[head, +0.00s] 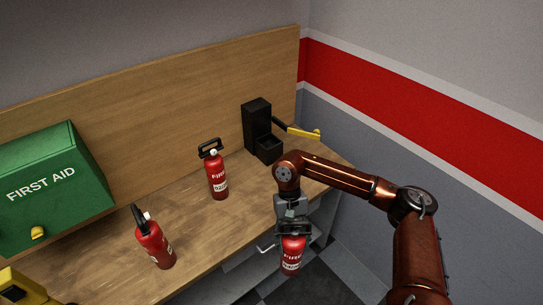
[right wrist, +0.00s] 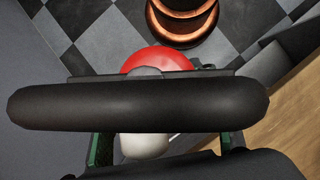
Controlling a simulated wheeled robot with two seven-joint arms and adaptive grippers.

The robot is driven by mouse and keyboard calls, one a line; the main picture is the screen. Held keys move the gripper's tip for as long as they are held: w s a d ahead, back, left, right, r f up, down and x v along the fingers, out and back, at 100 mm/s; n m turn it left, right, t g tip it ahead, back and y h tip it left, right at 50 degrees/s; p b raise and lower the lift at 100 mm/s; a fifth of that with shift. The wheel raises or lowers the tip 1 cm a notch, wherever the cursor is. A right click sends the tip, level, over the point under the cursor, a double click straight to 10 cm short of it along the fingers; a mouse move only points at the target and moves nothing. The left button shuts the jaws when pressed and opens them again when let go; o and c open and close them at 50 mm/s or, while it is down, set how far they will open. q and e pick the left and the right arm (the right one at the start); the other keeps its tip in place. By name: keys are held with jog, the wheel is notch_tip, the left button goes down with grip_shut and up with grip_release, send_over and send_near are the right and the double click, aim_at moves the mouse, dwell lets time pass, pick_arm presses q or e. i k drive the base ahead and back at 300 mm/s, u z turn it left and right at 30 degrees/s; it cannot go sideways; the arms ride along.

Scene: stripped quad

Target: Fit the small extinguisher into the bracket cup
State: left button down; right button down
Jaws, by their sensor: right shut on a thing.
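My right gripper (head: 291,224) is shut on the black handle of a small red extinguisher (head: 292,256). The extinguisher hangs roughly upright in front of the bench's front edge, over the floor. In the right wrist view its black handle (right wrist: 140,107) lies across between the green-edged fingers, with the red body (right wrist: 156,59) partly hidden beyond. The black bracket with its open cup (head: 268,145) stands at the back right of the bench, apart from the held extinguisher. The inside of the cup is dark. My left gripper is out of view.
Two more red extinguishers stand on the wooden bench (head: 120,235), one in the middle (head: 217,176) and one nearer the front (head: 155,243). A green first aid box (head: 55,190) is at left. A yellow-ended lever (head: 303,132) sticks out right of the bracket.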

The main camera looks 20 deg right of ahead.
aim_at(269, 147)
jog(key=k, duration=0.55)
jog(key=z, duration=1.65)
jog(key=i, duration=1.25)
jog(key=u, duration=2.5)
